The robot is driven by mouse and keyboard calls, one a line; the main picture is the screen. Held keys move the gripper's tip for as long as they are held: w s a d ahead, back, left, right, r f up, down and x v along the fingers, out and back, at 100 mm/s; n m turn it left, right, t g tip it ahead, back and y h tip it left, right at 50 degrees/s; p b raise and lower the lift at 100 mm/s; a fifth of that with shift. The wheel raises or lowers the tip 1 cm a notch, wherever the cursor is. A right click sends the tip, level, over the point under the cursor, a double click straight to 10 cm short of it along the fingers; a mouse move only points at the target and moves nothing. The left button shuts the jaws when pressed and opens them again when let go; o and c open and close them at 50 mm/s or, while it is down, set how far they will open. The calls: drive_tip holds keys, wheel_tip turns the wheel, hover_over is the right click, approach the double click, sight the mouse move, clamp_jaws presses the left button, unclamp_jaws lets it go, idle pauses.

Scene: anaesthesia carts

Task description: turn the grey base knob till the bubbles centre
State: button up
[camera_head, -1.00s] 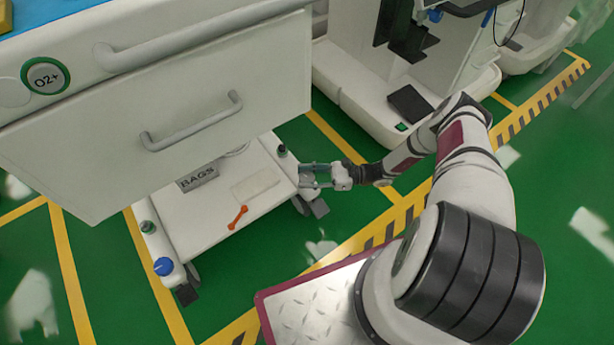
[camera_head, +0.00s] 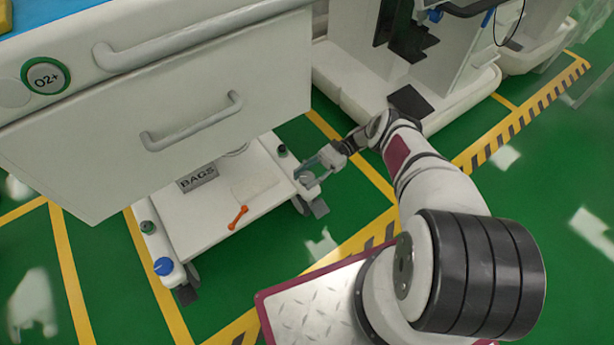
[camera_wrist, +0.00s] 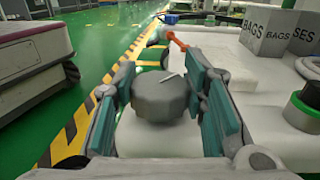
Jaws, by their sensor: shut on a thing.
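The grey base knob (camera_wrist: 158,100) is a faceted dark grey knob with a light pointer mark on top, at the edge of the white cart base (camera_head: 205,225). My gripper (camera_head: 307,178) is at the base's right corner in the head view. In the wrist view my gripper (camera_wrist: 160,80) has its two teal-padded fingers on either side of the knob, shut on it. In the head view the fingers largely hide the knob. I cannot make out any bubbles in either view.
An orange tool (camera_head: 238,216) and a BAGS box (camera_head: 198,178) are on the cart base. A blue knob (camera_head: 163,266) and a green-ringed part (camera_head: 147,227) sit along its left edge. A white drawer unit (camera_head: 170,120) overhangs the base.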

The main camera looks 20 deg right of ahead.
sight(308, 177)
drive_tip(key=shift+s+n+g, duration=0.1)
drive_tip(key=shift+n+g, duration=0.2)
drive_tip(key=shift+g, duration=0.1)
drive_tip(key=o, duration=1.2)
drive_tip(key=shift+c, duration=0.2)
drive_tip(key=shift+r, duration=0.1)
drive_tip(key=shift+r, duration=4.9)
